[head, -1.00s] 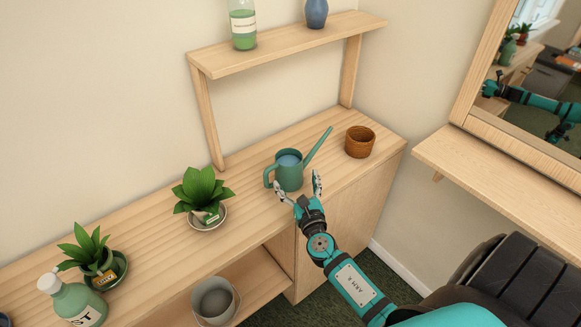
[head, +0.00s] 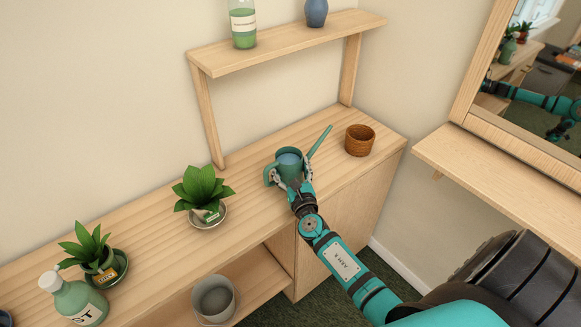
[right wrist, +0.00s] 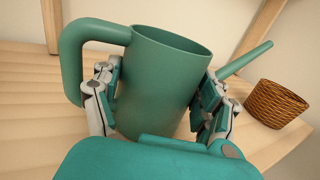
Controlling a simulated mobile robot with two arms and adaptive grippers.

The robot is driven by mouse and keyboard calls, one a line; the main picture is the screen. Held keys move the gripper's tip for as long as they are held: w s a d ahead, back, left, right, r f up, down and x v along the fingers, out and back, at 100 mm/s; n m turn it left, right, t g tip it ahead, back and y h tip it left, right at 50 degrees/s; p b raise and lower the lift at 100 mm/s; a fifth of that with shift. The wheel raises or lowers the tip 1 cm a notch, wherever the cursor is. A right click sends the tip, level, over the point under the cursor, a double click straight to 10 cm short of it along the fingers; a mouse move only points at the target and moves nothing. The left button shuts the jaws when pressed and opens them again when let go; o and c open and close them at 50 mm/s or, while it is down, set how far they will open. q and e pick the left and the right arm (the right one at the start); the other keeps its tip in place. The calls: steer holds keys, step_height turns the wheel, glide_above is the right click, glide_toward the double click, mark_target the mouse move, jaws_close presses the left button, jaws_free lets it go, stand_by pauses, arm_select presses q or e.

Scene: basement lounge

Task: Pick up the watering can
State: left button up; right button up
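The green watering can (head: 290,164) stands upright on the wooden cabinet top, its spout pointing up and right and its handle on the left. My right gripper (head: 290,179) is low around its body. In the right wrist view, the can (right wrist: 160,85) fills the space between the fingers of my right gripper (right wrist: 160,80). One finger is in the gap between handle and body; the other is on the spout side, close against the body. The fingers look spread, and I see no clear squeeze. My left gripper does not show directly.
A brown woven pot (head: 360,141) stands close right of the spout. A potted plant (head: 202,192) stands to the left, with another plant (head: 92,248) and a bottle (head: 75,300) farther left. A raised shelf (head: 290,43) is behind; a mirror (head: 540,90) is at right.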

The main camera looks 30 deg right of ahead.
mark_target(290, 159)
steer(key=c, duration=0.7)
steer(key=shift+o, duration=0.2)
steer(key=shift+r, duration=0.1)
steer(key=shift+r+p, duration=0.3)
steer(key=shift+r, duration=0.1)
steer(key=s+a+r, duration=0.1)
steer(key=s+r, duration=0.1)
steer(key=s, duration=0.6)
steer(key=s+a+r, duration=0.1)
steer(key=s+r, duration=0.1)
steer(key=s, duration=0.5)
steer(key=shift+s+a, duration=0.35)
steer(key=shift+a, duration=0.05)
